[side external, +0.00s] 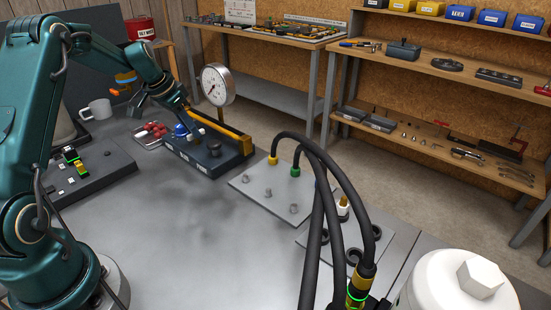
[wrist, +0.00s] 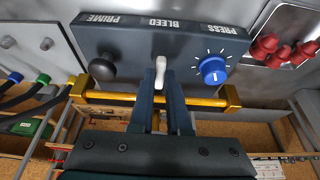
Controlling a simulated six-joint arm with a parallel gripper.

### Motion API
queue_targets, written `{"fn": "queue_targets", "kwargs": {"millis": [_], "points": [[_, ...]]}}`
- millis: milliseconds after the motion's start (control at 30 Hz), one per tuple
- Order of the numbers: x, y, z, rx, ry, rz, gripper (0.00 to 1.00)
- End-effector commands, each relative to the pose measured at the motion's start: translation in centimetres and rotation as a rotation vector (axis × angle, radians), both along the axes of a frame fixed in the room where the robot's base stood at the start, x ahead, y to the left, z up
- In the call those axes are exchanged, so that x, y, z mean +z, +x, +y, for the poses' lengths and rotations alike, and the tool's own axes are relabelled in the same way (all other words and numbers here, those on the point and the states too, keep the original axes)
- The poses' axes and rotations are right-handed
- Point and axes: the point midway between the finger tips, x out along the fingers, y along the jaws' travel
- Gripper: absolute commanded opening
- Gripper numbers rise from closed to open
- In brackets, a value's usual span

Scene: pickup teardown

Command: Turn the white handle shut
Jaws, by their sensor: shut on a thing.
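The white handle (wrist: 160,70) stands on a dark control panel (wrist: 130,50), below the printed word BLEED in the wrist view. My gripper (wrist: 160,82) has its two fingers closed on either side of the handle, whose rounded white end and shaft show between them. In the side external view my gripper (side external: 190,122) is down at the panel (side external: 196,160), and the arm hides part of the handle's surroundings. How far the handle is turned is hard to tell.
A black knob (wrist: 102,69) and a blue dial (wrist: 213,70) flank the handle. A brass rail (wrist: 110,97) runs along the panel edge. A pressure gauge (side external: 217,84) stands behind. A tray of red pieces (side external: 150,135) and a hose plate (side external: 262,192) lie beside.

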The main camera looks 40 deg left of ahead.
Motion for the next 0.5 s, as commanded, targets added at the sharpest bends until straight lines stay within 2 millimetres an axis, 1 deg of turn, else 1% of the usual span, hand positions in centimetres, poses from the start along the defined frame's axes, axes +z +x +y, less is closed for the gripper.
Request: {"fn": "queue_targets", "kwargs": {"millis": [367,400,433,467,500], "points": [[0.04,0.02,0.02,-0.006,0.003,-0.001,0.00],[0.04,0.02,0.03,-0.006,0.003,-0.001,0.30],[0.04,0.02,0.02,-0.006,0.003,0.000,0.42],[0.04,0.02,0.02,-0.006,0.003,0.000,0.45],[0.03,0.01,0.02,-0.006,0.002,0.000,0.45]]}}
